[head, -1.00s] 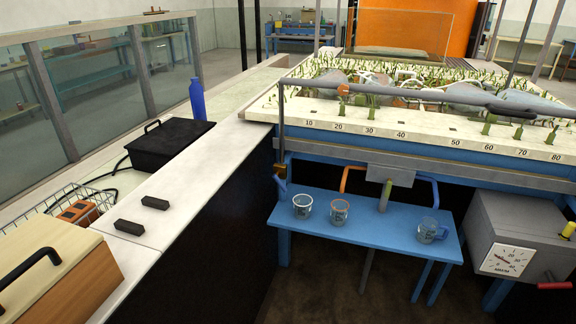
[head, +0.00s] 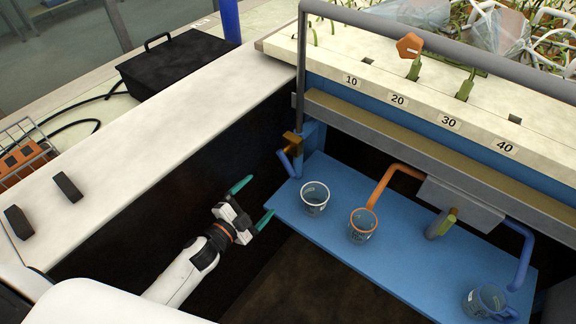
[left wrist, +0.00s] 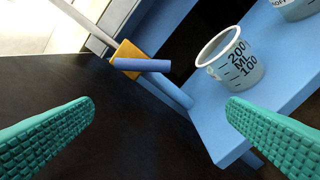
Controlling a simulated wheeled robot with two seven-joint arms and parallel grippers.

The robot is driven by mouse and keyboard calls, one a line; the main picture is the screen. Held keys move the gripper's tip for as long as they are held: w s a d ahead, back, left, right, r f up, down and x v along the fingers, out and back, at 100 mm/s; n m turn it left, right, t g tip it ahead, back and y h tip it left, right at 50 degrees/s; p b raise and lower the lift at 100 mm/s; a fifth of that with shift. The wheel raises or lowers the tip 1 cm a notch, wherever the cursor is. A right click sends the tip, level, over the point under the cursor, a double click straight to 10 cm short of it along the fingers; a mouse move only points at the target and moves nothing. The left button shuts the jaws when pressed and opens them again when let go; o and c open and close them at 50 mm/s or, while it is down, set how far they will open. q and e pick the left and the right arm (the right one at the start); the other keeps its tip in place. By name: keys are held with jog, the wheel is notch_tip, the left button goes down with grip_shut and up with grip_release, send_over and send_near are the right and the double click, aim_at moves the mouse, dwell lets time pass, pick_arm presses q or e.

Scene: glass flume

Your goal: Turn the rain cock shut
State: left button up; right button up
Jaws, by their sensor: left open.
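A brass cock (head: 293,142) with a blue handle (head: 284,162) sits at the left corner of the blue flume frame, at the foot of a thin upright grey pipe (head: 302,75). I take it for the rain cock. In the left wrist view the brass body (left wrist: 127,58) shows upper left of centre, its blue bar-like handle (left wrist: 144,65) pointing right. My left gripper (head: 253,203) is open and empty, below and left of the cock, apart from it. Its green fingers (left wrist: 160,115) frame the lower wrist view. My right gripper is out of view.
A blue shelf (head: 330,234) holds a clear cup (head: 314,197), an orange-rimmed cup (head: 362,226) and a jug (head: 487,303). Another cock with a green handle (head: 447,218) stands above it. A white counter (head: 150,140) runs along the left.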

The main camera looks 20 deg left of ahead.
aim_at(285, 165)
pick_arm(q)
jog(key=shift+m+t+h, duration=0.3)
jog(key=shift+m+h, duration=0.1)
jog(key=shift+m, duration=0.1)
jog(key=w+d+r, duration=0.1)
jog(key=w, duration=0.3)
jog(key=w+d+r, duration=0.1)
jog(key=w+d, duration=0.1)
jog(key=w, duration=0.1)
jog(key=w+d+r, duration=0.1)
jog(key=w+d, duration=0.1)
jog(key=w, duration=0.2)
jog(key=shift+w+r, duration=0.1)
jog(key=shift+w, duration=0.2)
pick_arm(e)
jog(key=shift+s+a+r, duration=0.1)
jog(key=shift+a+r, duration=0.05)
pick_arm(q)
jog(key=shift+c, duration=0.4)
